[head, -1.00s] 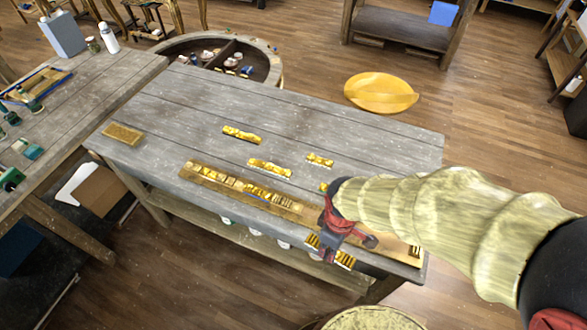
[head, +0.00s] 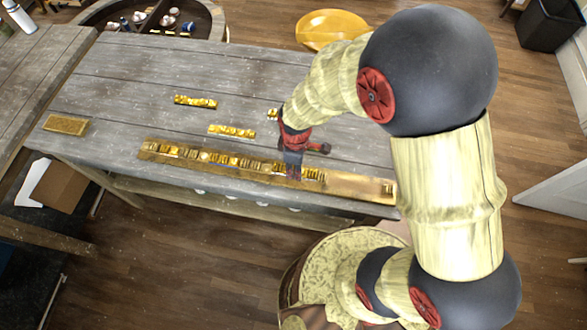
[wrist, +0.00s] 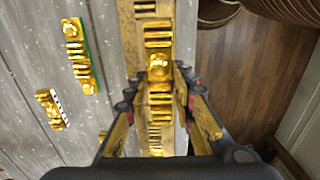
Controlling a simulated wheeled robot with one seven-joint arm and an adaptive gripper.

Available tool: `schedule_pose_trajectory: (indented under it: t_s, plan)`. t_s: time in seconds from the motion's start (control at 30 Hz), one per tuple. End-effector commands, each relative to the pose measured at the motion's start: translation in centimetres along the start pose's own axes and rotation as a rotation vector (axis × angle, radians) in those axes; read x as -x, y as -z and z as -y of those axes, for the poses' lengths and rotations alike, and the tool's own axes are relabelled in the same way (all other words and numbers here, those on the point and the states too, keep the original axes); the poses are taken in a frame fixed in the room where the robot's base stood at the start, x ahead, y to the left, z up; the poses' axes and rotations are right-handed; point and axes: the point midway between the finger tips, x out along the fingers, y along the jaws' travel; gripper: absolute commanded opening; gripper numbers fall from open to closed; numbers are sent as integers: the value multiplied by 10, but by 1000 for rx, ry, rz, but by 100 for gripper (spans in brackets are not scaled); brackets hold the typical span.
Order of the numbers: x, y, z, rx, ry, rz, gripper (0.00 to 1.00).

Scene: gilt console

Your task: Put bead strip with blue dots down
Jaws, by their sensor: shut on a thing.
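My gripper (wrist: 158,98) is shut on a gold bead strip (wrist: 159,68), with one finger on each side of it. The strip lies lengthwise along the long gilt board (wrist: 132,22), over or on it; I cannot tell whether it touches. Blue dots on the held strip cannot be made out. In the head view, my gripper (head: 293,168) points down over the board (head: 350,187), and the strip (head: 313,174) shows just right of the fingers. Other gold pieces line the board to the left. The board's right part is mostly bare.
Loose gold strips lie behind the board on the grey table (head: 120,75): one at the back (head: 195,101), one nearer (head: 232,131), and one partly hidden by my arm (head: 272,114). A gold block (head: 66,125) lies at the left end. The table's front edge runs close to the board.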

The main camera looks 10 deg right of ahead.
Motion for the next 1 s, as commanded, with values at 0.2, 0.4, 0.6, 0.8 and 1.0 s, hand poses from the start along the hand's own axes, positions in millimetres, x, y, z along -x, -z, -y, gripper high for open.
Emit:
schedule_pose_trajectory:
  t_s: [0.2,0.4,0.6,0.8,1.0]
  plan:
    - [-16,6,-13,0,0,0,0]
    - [-31,8,-17,1,3,3,0]
    - [-54,8,-18,0,0,0,0]
    - [-54,8,-18,0,-1,-1,0]
    - [-57,8,-18,0,-1,-1,27]
